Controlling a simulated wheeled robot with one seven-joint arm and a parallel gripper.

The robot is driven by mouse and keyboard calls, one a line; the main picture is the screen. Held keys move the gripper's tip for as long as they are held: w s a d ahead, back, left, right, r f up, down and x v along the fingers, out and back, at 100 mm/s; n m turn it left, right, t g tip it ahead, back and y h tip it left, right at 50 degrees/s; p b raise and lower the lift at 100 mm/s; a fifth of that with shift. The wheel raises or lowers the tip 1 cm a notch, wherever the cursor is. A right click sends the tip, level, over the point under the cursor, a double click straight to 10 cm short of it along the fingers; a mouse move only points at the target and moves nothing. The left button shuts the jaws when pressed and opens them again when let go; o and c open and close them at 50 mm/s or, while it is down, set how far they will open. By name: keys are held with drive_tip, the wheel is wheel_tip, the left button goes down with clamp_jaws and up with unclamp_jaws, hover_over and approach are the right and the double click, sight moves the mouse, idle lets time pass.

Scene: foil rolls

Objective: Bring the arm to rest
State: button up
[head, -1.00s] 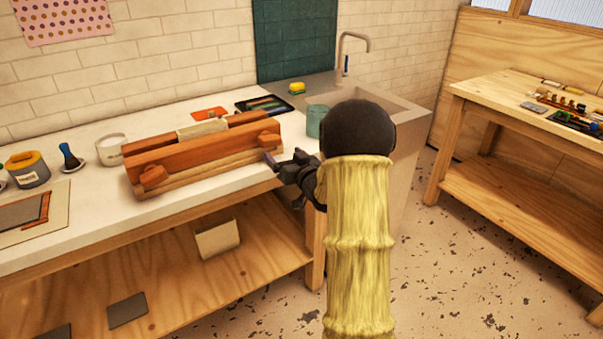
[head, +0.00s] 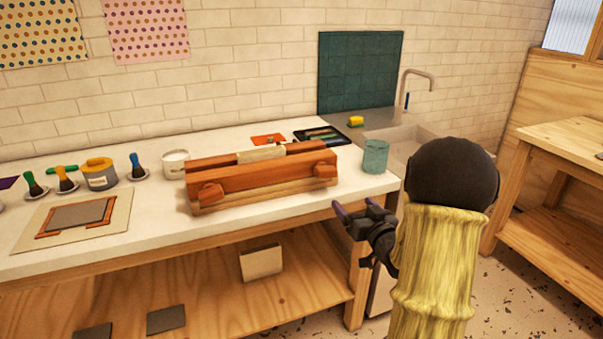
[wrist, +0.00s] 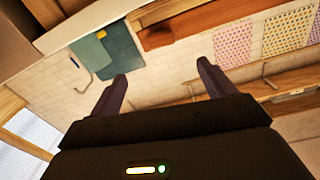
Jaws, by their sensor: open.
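My gripper (head: 355,212) is at the right of the head view, in front of the workbench's front edge near its right end. Its jaws are apart with nothing between them. In the wrist view my gripper (wrist: 163,80) shows two separated dark fingers with empty space between them. My arm, in a yellow ribbed sleeve with a dark round joint, rises at the lower right of the head view and hides part of the sink unit.
A sink (head: 400,137) is behind my arm. Another wooden table (head: 570,140) stands right. Floor shows between them.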

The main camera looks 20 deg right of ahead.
drive_tip(key=s+a+f+n+g, duration=0.1)
drive_tip(key=s+a+f+g, duration=0.4)
drive_tip(key=s+a+g, duration=0.45)
drive_tip(key=s+a+f+g, duration=0.4)
drive_tip(key=s+a+g, duration=0.2)
drive_tip(key=s+a, duration=0.55)
drive_tip(key=w+p+v, duration=0.2)
drive_tip(key=p+v, duration=0.6)
drive_tip(key=p, duration=0.1)
drive_tip(key=w+p+v, duration=0.1)
drive_tip(key=p+v, duration=0.8)
drive_tip(key=shift+w+a+r, duration=0.4)
drive_tip(key=shift+w+r, duration=0.1)
drive_tip(key=shift+w, duration=0.1)
